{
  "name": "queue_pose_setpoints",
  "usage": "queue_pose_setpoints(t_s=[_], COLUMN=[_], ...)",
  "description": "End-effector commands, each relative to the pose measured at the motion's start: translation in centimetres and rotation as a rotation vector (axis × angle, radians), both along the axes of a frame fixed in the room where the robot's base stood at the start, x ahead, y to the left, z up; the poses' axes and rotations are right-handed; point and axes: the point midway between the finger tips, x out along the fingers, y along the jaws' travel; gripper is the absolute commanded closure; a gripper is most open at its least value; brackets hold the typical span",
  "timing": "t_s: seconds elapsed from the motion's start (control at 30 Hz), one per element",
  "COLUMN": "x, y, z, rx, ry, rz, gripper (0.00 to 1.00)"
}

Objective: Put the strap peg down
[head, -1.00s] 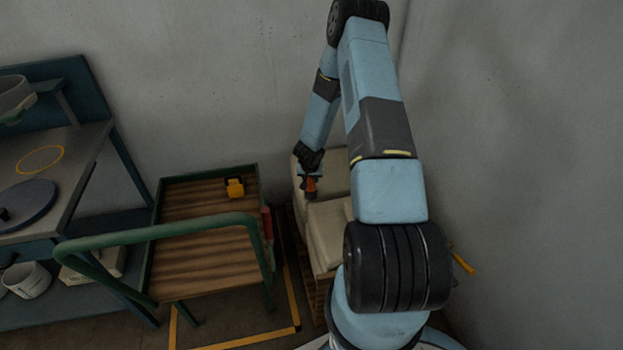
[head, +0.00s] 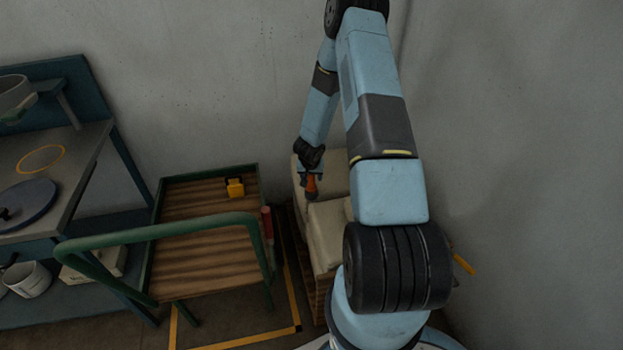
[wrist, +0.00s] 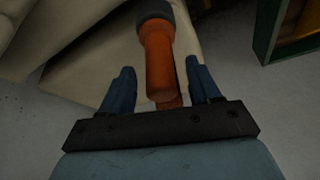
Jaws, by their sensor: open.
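The strap peg (wrist: 160,62) is an orange cylinder with a dark grey end, seen in the wrist view pointing away from my gripper. In the head view its orange body (head: 311,187) shows at the pale stacked sacks. My gripper (wrist: 159,74) is open, with one blue finger on each side of the peg and a visible gap at both sides. In the head view my gripper (head: 312,172) is just above the peg's orange part. Whether the peg's far end rests on a sack is hard to tell.
The pale sacks (head: 327,232) are stacked on a wooden pallet against the wall. A blue workbench (head: 85,150) is at the far left.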

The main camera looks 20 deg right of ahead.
Motion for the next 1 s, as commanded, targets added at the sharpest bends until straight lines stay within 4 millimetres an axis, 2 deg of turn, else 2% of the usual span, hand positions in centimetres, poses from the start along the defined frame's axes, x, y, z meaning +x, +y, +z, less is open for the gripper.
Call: queue_pose_setpoints(t_s=[0.4,0.7,0.87,1.0], x=[-2.0,-3.0,-3.0,-2.5], y=[1.2,1.7,1.9,2.7], z=[5.8,8.4,9.3,12.1], rx=[-0.002,-0.001,0.001,0.018], ry=[-0.002,0.000,-0.005,-0.031], rz=[0.002,0.002,0.005,0.030], gripper=[0.38,0.38,0.38,0.38])
